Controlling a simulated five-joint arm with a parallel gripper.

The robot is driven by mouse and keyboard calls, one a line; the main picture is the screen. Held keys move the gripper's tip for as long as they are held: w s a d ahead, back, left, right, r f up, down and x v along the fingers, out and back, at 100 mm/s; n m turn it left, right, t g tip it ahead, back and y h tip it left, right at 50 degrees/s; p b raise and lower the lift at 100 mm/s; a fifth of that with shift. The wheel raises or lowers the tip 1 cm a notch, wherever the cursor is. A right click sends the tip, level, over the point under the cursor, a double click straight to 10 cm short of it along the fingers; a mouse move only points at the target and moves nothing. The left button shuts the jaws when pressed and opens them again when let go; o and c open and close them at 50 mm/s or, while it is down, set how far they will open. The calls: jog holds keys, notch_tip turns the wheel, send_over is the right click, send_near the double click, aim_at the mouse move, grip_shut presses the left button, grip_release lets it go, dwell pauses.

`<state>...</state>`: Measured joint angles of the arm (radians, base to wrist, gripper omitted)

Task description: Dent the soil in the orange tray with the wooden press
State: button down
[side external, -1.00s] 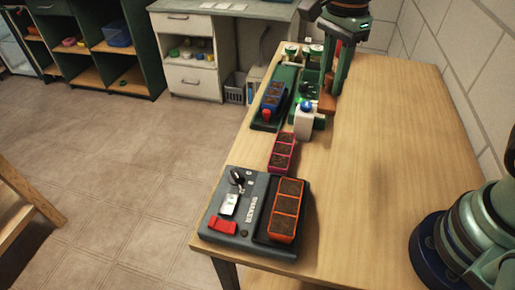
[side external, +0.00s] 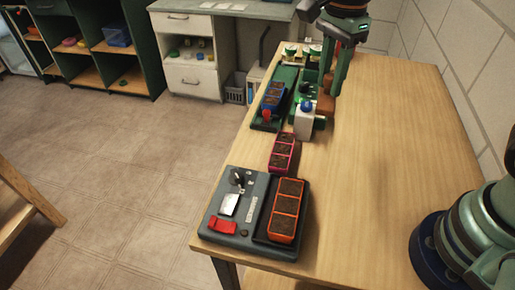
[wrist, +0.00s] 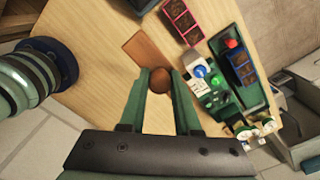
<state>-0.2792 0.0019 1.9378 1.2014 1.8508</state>
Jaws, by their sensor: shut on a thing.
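The orange tray (side external: 286,211) holds dark soil in three cells and sits on the right part of the grey shaker (side external: 249,213). It is out of the wrist view. The wooden press (side external: 326,104) is at the far end of the bench; in the wrist view its flat board (wrist: 146,53) and round brown knob (wrist: 159,80) show. My gripper (wrist: 160,88) is shut on the knob, one green finger on each side. My gripper (side external: 335,90) stands over the press in the side view. I cannot tell whether the board touches the table.
A pink-red tray (side external: 283,152) stands between the shaker and a white block with a blue knob (side external: 305,108). A blue tray (side external: 273,98) sits in a green holder left of the press. The bench's right side (side external: 370,170) is clear.

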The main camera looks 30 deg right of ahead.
jog(key=s+a+f, duration=0.3)
jog(key=s+a, duration=0.1)
jog(key=a, duration=0.5)
send_over(287, 205)
notch_tip(287, 205, down, 2)
jog(key=shift+f, duration=3.1)
jog(key=shift+f, duration=0.65)
jog(key=shift+r, duration=0.15)
notch_tip(287, 205, up, 8)
jog(key=shift+w+d, duration=0.1)
dwell(0.4)
